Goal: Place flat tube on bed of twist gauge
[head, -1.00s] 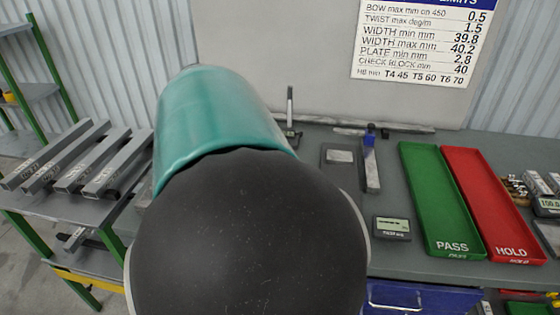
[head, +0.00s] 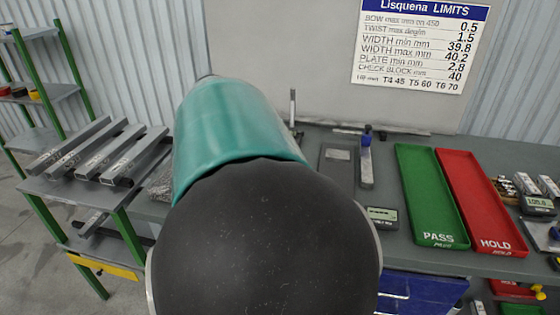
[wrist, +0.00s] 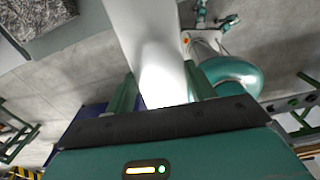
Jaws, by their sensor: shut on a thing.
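My gripper (wrist: 163,92) shows in the wrist view with its two green fingers shut on a pale, glossy flat tube (wrist: 145,35). The tube runs up out of the top of that view, clear of the floor. In the head view my own arm hides the gripper and the tube. On the bench in the head view, a dark flat plate (head: 337,178) lies beside a metal bar with a blue knob (head: 366,165), and a small display box (head: 382,217) sits in front. I cannot tell for sure which of these belong to the twist gauge; my arm covers part of the bench.
A green PASS tray (head: 428,190) and a red HOLD tray (head: 478,195) lie right of the plate. Small gauges (head: 538,203) stand at the far right. A rack (head: 60,195) with several grey tubes stands at the left. A limits sign (head: 420,45) hangs behind.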

